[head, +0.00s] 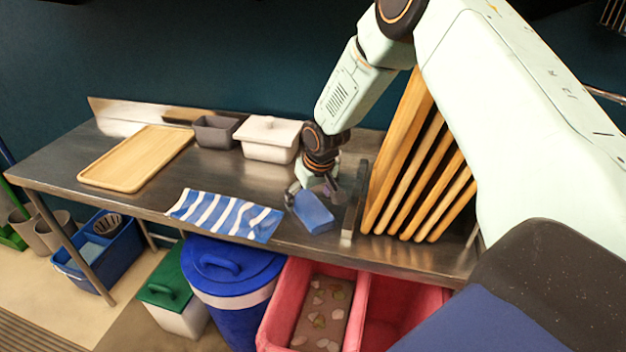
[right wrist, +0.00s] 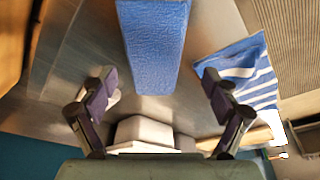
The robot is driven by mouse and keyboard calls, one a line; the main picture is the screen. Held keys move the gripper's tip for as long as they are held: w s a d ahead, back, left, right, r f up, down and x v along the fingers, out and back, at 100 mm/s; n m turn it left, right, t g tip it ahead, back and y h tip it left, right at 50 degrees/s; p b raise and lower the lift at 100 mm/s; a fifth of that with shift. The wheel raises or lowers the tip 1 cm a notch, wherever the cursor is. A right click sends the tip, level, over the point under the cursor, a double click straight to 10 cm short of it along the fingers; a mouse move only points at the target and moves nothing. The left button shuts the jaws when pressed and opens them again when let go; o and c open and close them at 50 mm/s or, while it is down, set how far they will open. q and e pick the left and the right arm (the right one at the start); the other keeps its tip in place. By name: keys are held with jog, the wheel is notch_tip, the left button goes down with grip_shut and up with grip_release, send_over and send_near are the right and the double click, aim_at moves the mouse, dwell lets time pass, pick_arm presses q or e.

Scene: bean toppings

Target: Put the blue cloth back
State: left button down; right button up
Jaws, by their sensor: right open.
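The blue cloth (head: 312,212) is a plain, folded, block-like piece near the front edge of the steel counter, left of the wooden board rack. In the right wrist view the blue cloth (right wrist: 153,45) shows a rough, towel-like surface at top centre. My right gripper (head: 314,190) is at the cloth's back end, pointing down. In the right wrist view its fingers (right wrist: 161,88) are spread wide, with the near end of the cloth between their tips and gaps on both sides. It holds nothing. My left gripper is not in view.
A blue-and-white striped towel (head: 226,214) lies left of the cloth. Upright wooden boards (head: 405,165) stand close on the right. A white lidded container (head: 268,139), grey container (head: 215,131) and wooden tray (head: 138,158) are behind. Below are a blue bin (head: 232,265) and red bins (head: 284,303).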

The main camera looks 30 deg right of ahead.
jog(key=v, duration=0.8)
jog(key=shift+p, duration=0.3)
jog(key=shift+s+d, duration=0.1)
jog(key=shift+s, duration=0.1)
